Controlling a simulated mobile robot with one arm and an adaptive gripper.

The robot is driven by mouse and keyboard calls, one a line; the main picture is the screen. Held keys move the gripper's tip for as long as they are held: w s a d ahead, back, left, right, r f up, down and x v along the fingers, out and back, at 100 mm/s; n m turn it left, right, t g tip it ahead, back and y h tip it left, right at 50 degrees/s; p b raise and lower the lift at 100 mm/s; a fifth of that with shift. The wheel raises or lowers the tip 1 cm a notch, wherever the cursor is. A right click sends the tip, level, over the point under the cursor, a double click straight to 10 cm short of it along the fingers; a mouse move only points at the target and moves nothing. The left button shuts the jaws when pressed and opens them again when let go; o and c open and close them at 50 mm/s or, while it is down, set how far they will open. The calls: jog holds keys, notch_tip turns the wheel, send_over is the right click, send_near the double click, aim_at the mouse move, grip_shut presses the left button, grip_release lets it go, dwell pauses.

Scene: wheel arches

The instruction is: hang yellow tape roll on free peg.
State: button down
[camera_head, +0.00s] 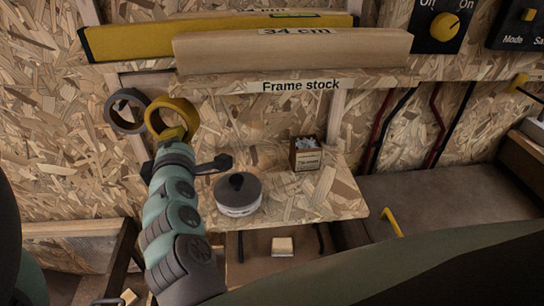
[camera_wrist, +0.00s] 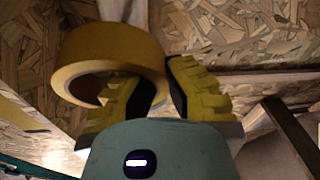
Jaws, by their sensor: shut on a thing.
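The yellow tape roll (camera_head: 172,119) is held up near the board wall, at the far end of my arm in the head view. My gripper (camera_wrist: 162,85) is shut on the roll's rim in the wrist view, where the yellow tape roll (camera_wrist: 108,52) shows its open ring. A dark grey tape roll (camera_head: 126,110) is at the wall just left of the yellow one. Any peg behind the rolls is hidden or too small to tell. I cannot tell whether the yellow roll touches the wall.
A "Frame stock" shelf (camera_head: 330,84) holds a wooden beam (camera_head: 290,50) and a yellow-black level (camera_head: 130,41) above. Below, a small table (camera_head: 290,205) carries a lidded grey pot (camera_head: 238,195) and a small labelled box (camera_head: 305,153), right of my arm.

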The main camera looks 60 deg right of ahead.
jog(key=b+x, duration=0.3)
jog(key=x, duration=0.4)
jog(key=shift+s+d+f, duration=0.2)
jog(key=shift+d+f, duration=0.1)
jog(key=shift+d, duration=0.05)
dwell(0.4)
jog(key=shift+f, duration=0.1)
dwell(0.5)
jog(key=c, duration=1.1)
grip_release()
jog(key=shift+o, duration=0.2)
jog(key=shift+v, duration=3.75)
